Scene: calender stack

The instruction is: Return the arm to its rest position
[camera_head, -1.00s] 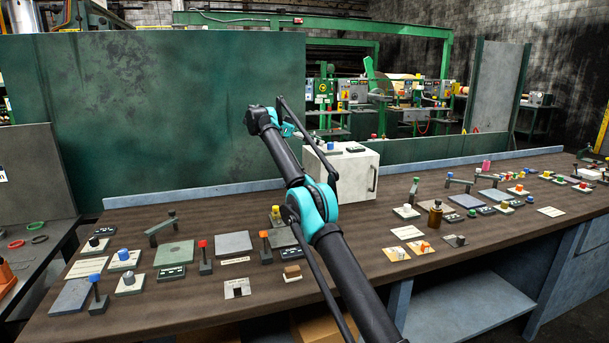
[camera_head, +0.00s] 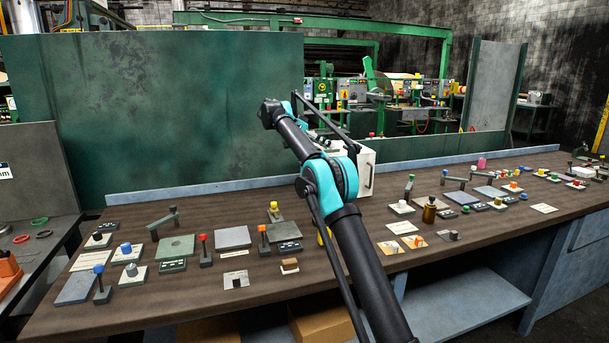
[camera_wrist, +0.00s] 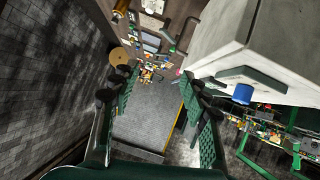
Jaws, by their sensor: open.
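My arm (camera_head: 360,250) rises from the bottom of the head view over the bench, bent at its teal elbow and folded back near the white box (camera_head: 366,172). My gripper is hidden behind my arm links in the head view. In the wrist view my gripper (camera_wrist: 160,88) is open, with its two dark green fingers apart and nothing between them. Beyond the fingers lies a grey textured surface. The white box (camera_wrist: 235,35) shows large at the upper right of the wrist view, with a blue knob (camera_wrist: 242,93) close to the right finger.
The brown bench (camera_head: 200,300) carries several small panels, levers and knobs on its left and right parts. A tall green panel (camera_head: 180,110) rises behind the bench. Green machines stand at the back.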

